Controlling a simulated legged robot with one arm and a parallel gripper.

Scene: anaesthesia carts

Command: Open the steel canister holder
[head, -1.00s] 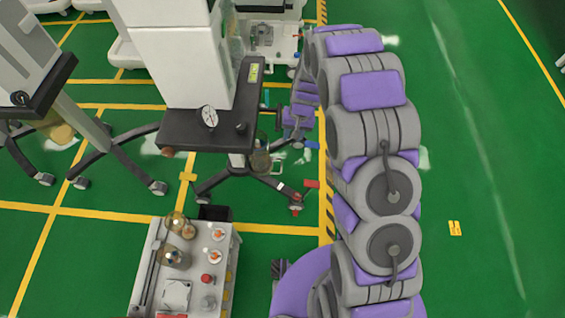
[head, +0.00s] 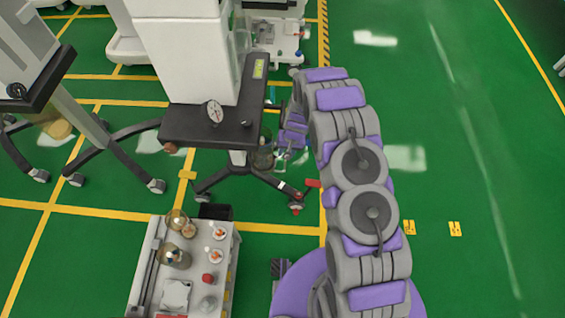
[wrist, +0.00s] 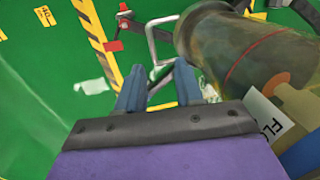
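In the wrist view, a glass canister (wrist: 245,50) with a red line around it lies to the upper right. A bent steel bar (wrist: 152,45), apparently the canister holder's handle, sticks out from its left side. My gripper (wrist: 160,72) has two blue fingers spread apart. The steel bar's lower end is near the gap between the fingertips; I cannot tell whether they touch it. In the head view, the dark canister (head: 262,155) hangs under the cart's black top (head: 215,125). My gripper (head: 284,155) is just right of it, small and partly hidden by my arm.
A small trolley (head: 185,290) with bottles and jars stands at the lower left. Wheeled cart legs (head: 262,185) spread below the canister. A red lever (wrist: 115,45) is left of the steel bar. Green floor is clear on the right.

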